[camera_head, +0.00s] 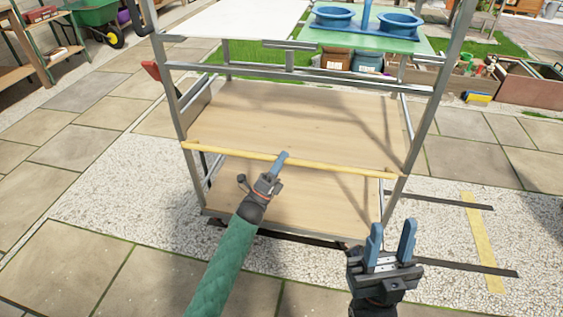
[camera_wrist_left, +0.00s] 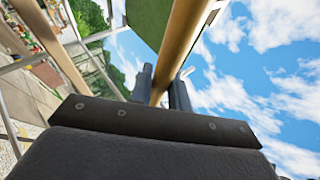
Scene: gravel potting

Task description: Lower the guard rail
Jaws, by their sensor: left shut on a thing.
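The guard rail (camera_head: 330,172) is a thin yellow bar across the front of the metal rack, at the front edge of the middle wooden shelf. My left gripper (camera_head: 283,157) is shut on the rail a little right of its left half's middle. In the left wrist view the rail (camera_wrist_left: 180,45) runs between the two fingers of the left gripper (camera_wrist_left: 164,92). My right gripper (camera_head: 391,243) is open and empty, in front of the rack's lower right corner.
The rack has a middle shelf (camera_head: 300,120) and a lower shelf (camera_head: 290,195), both bare. Its top holds a white panel (camera_head: 240,18) and a green board with blue bowls (camera_head: 333,16). Dark strips and a yellow strip (camera_head: 482,240) lie on the gravel at right.

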